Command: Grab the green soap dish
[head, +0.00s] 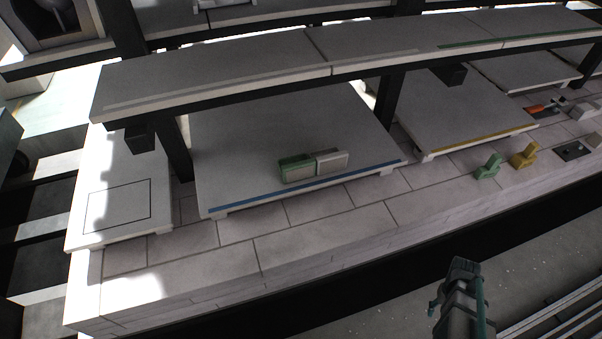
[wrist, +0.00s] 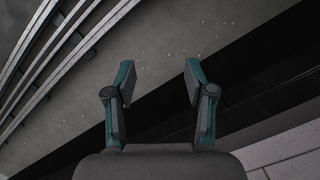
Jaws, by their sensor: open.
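A green-topped block-like piece (head: 294,163), which seems to be the green soap dish, sits on the lower shelf slab with the blue front strip. A pale grey-white piece (head: 332,161) stands against or just beside its right end; I cannot tell whether they touch. My gripper (wrist: 159,80) is open and empty in the wrist view, with its teal-backed fingers apart over the floor. In the head view my gripper (head: 462,268) is at the lower right, in front of the kiln car and well away from the green piece. The wrist view does not show the dish.
An upper shelf (head: 230,75) on dark posts overhangs the back of the blue-striped slab (head: 240,140). Small green (head: 488,168) and yellow (head: 525,156) stepped pieces stand on the brick deck to the right. The deck in front of the dish is clear. Metal rails (wrist: 50,60) lie beside the car.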

